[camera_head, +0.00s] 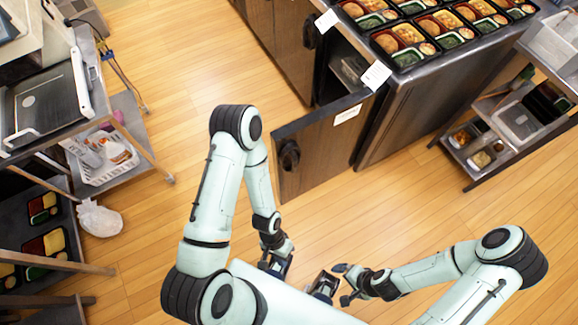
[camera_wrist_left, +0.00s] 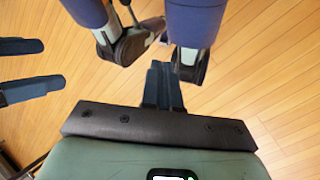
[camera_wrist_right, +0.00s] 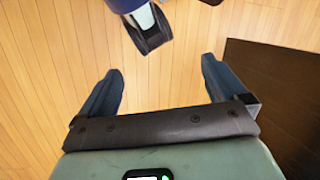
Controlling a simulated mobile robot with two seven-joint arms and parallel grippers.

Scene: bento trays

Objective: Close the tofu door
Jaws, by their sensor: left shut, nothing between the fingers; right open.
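A brown cabinet door (camera_head: 318,150) stands swung open from the counter in the head view. It has a white label near its top edge and a dark round handle (camera_head: 289,155) on its face. The label's text is too small to read. The cabinet opening (camera_head: 348,68) shows behind it. My left gripper (camera_head: 276,263) is below the door in the picture, apart from it; it is shut and empty in the left wrist view (camera_wrist_left: 163,80). My right gripper (camera_head: 340,284) is further right, also apart from the door; it is open and empty in the right wrist view (camera_wrist_right: 163,85).
Filled bento trays (camera_head: 440,30) cover the counter top. A shelf cart (camera_head: 500,125) with containers stands at right. Shelves with a white basket (camera_head: 105,160) stand at left, a white bag (camera_head: 98,218) beside them. Wooden floor is clear between. A dark panel (camera_wrist_right: 275,105) shows in the right wrist view.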

